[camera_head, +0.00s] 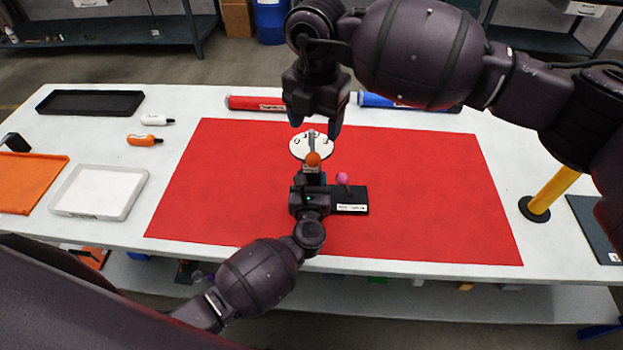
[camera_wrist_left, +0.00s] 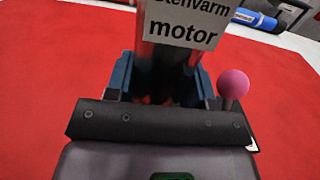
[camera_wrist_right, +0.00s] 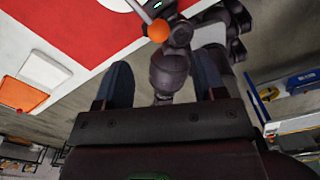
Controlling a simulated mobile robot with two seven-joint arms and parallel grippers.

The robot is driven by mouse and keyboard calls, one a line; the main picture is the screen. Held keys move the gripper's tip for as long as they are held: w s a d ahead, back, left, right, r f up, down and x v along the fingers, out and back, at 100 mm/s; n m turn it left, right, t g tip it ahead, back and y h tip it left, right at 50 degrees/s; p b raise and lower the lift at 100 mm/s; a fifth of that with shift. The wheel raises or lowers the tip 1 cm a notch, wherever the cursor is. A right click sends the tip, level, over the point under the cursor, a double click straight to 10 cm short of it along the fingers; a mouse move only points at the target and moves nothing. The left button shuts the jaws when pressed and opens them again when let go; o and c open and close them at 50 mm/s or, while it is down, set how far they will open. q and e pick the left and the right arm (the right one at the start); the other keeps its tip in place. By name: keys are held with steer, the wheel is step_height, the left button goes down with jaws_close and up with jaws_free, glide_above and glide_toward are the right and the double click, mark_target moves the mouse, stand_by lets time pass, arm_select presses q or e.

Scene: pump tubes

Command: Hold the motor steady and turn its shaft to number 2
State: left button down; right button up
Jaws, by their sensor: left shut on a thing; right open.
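The motor stands on the red mat; its white label reading "Stenvarm motor" (camera_wrist_left: 183,28) fills the top of the left wrist view. My left gripper (camera_head: 312,180) is shut on the motor from the near side. A white dial (camera_head: 300,148) with dark marks sits just beyond it; its numbers are too small to read. An orange ball (camera_head: 313,159) on a grey rod lies over the dial, and it also shows in the right wrist view (camera_wrist_right: 159,32). My right gripper (camera_head: 315,127) is open and empty above the dial's far side, apart from the ball.
A black block with a white label (camera_head: 350,199) and a pink ball (camera_head: 342,178) are right of my left gripper. A red tube (camera_head: 255,103) and a blue tube (camera_head: 374,99) lie behind the mat. A yellow post (camera_head: 553,188) stands right. The mat's sides are clear.

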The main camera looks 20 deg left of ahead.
mark_target(313, 155)
arm_select(q)
steer(key=shift+s+a+f, duration=0.1)
steer(key=shift+a+f, duration=0.05)
steer(key=shift+f, duration=0.2)
arm_select(e)
steer(key=n, duration=0.3)
steer(key=shift+s+r, duration=0.15)
steer(key=shift+s, duration=0.05)
steer(key=shift+n, duration=0.8)
steer(key=shift+a+f, duration=0.1)
steer(key=shift+f, duration=4.95)
steer(key=c, duration=1)
steer(key=shift+f, duration=0.1)
